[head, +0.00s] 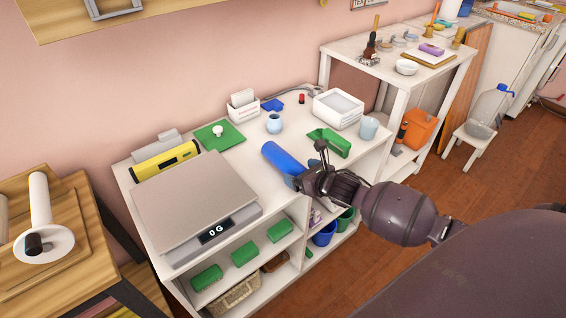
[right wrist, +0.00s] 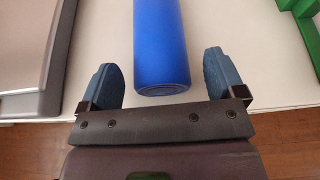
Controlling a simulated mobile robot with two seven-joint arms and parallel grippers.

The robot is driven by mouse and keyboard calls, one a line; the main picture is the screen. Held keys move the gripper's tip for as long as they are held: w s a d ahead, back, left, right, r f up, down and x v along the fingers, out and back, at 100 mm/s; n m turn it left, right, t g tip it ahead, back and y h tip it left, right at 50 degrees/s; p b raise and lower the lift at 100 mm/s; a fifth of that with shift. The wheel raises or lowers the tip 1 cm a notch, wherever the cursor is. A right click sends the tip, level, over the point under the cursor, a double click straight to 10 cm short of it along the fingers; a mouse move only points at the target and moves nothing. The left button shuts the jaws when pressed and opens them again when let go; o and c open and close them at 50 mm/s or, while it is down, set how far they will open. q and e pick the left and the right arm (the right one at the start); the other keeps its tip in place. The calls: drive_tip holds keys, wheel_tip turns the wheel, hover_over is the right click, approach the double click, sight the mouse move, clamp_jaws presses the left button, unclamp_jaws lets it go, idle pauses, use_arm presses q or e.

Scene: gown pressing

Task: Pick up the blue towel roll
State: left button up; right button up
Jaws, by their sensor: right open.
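The blue towel roll (head: 281,158) lies on its side on the white shelf unit's top, its near end close to the front edge. My right gripper (head: 308,172) is at that near end in the head view and hides part of it. In the right wrist view the roll (right wrist: 160,45) points away from me, its near end between the two open fingertips of the right gripper (right wrist: 162,75). A gap shows on each side, and nothing is held. My left gripper is not in view.
A grey scale (head: 192,198) reading 0 stands left of the roll. A green scoop-like object (head: 331,142) lies to its right, with a white box (head: 338,109) behind. The white unit top (head: 245,150) has bare room around the roll.

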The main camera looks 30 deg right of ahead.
sight(284, 162)
drive_tip(key=shift+x, duration=1.45)
drive_tip(key=shift+s, duration=0.1)
drive_tip(key=c, duration=1.2)
